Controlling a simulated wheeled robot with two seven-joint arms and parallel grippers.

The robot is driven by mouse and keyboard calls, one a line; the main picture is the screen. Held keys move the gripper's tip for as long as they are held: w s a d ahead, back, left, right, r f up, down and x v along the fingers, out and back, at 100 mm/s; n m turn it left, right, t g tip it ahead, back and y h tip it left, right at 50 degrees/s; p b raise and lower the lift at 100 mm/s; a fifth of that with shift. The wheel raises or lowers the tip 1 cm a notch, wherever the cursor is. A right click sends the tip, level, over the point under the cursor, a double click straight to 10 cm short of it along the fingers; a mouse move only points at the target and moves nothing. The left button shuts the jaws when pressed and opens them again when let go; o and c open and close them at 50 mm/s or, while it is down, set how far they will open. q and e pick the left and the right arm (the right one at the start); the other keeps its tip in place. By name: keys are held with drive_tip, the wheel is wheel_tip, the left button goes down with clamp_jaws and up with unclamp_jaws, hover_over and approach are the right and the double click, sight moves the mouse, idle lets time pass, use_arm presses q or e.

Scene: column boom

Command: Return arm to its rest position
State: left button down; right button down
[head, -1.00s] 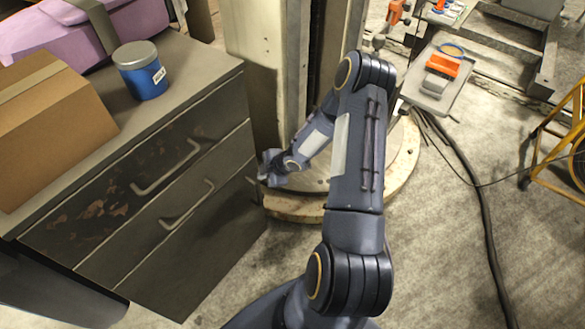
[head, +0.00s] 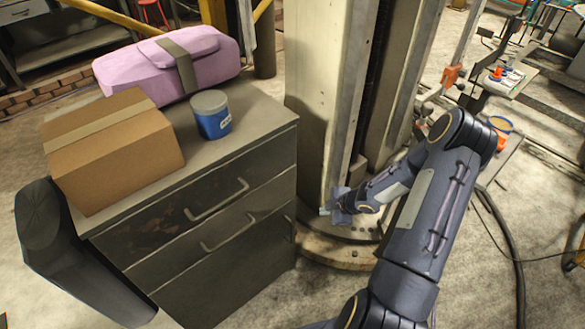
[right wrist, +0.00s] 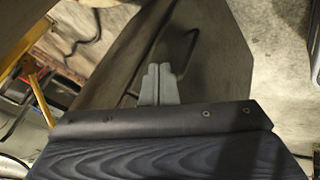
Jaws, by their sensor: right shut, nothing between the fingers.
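My right arm reaches in from the lower right of the head view and bends back at the elbow. My right gripper (head: 328,210) is small there, beside the foot of the column and just right of the drawer cabinet (head: 220,222). In the right wrist view the two grey fingers of my right gripper (right wrist: 158,72) are together, with nothing between them. Behind them is a dark drawer front with a handle (right wrist: 178,55). A dark link of my left arm shows at the left of the head view, but its gripper is out of sight.
On the cabinet stand a cardboard box (head: 112,150), a blue tin (head: 211,115) and a pink case (head: 170,67). A pale column (head: 318,90) rises from a round base (head: 335,255). A black cable (head: 517,270) lies on the floor at right.

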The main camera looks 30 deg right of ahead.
wheel_tip(320, 180, up, 22)
drive_tip(key=s+m+h+p, duration=0.2)
drive_tip(key=m+h, duration=0.2)
drive_tip(key=m, duration=0.3)
drive_tip(key=s+a+r+m+y+p, duration=0.1)
drive_tip(key=s+a+r+m, duration=0.3)
drive_tip(key=s+a, duration=0.5)
drive_tip(key=s+a+r+m+g+y+p, duration=0.1)
drive_tip(key=s+a+r+m+y, duration=0.2)
drive_tip(key=s+a+r, duration=0.6)
drive_tip(key=shift+s+a+r+m+y+p, duration=0.3)
drive_tip(key=shift+s+a+m+y, duration=0.1)
drive_tip(key=shift+s+a+y, duration=0.2)
